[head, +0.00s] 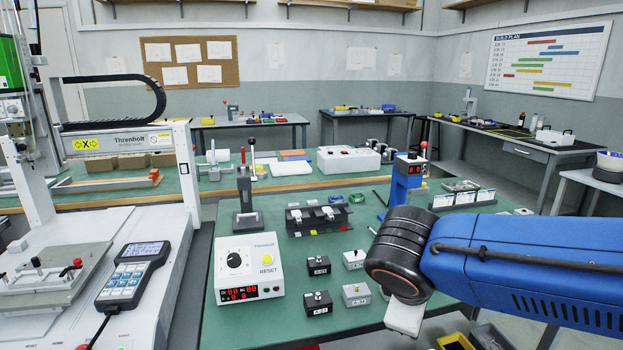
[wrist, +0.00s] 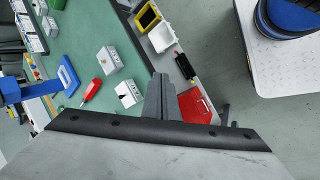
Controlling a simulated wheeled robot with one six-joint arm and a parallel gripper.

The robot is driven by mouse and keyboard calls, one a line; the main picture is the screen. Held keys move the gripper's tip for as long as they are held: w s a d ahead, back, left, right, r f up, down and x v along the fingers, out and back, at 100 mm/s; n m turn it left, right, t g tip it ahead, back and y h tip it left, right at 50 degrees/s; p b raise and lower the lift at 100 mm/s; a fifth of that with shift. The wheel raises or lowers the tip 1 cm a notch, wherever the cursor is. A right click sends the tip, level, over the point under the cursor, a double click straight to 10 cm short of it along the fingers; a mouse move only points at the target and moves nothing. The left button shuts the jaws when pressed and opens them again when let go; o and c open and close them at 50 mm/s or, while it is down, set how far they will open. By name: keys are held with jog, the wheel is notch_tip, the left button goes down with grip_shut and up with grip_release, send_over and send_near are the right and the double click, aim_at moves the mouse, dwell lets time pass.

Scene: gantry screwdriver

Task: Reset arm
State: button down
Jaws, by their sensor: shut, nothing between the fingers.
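My blue arm (head: 530,262) reaches in from the right in the head view, over the right part of the green table (head: 250,322). Its black wrist (head: 400,255) is above the table's front right, with a white part below; the fingers are not seen there. In the wrist view my gripper (wrist: 161,84) shows as grey fingers pressed together, shut and empty, above the table's edge. It is apart from a white block (wrist: 128,93) on the table and a red bin (wrist: 196,106) beyond the edge.
A controller box (head: 247,272) with a yellow RESET button stands on the table, beside several small labelled blocks (head: 318,303). A blue press (head: 405,178) stands behind my wrist. The gantry (head: 125,139) and keypad pendant (head: 133,275) are at left. Green table between controller and blocks is bare.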

jog(key=s+d+f+m+y, duration=0.3)
jog(key=s+d+f+m, duration=0.1)
jog(key=s+d+m, duration=0.3)
jog(key=d+m, duration=0.2)
jog(key=m, duration=0.2)
jog(key=shift+s+d+f+m+y, duration=0.2)
jog(key=shift+d+m+y, duration=0.15)
jog(key=shift+m+y, duration=0.05)
